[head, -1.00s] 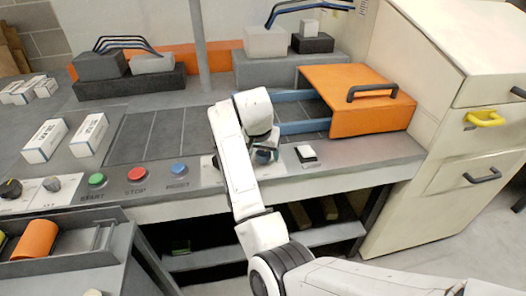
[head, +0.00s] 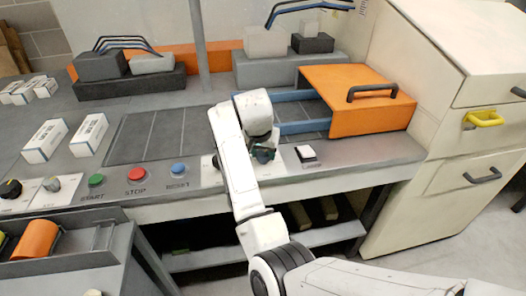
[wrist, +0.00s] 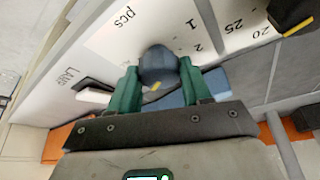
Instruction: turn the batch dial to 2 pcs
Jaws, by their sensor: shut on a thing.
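The numbers 1 and 2 lie to the right of the dial in that view. I cannot tell which number the mark points at. In the head view my gripper (head: 263,155) is at the front panel, and the fingers and my arm hide most of the dial.
A black knob (wrist: 292,10) with a yellow mark is near "20" and "25". A white lamp block (head: 306,153) stands right of my gripper. The blue RESET (head: 178,170), red STOP (head: 137,174) and green START (head: 96,180) buttons are left. An orange cover (head: 365,105) stands behind.

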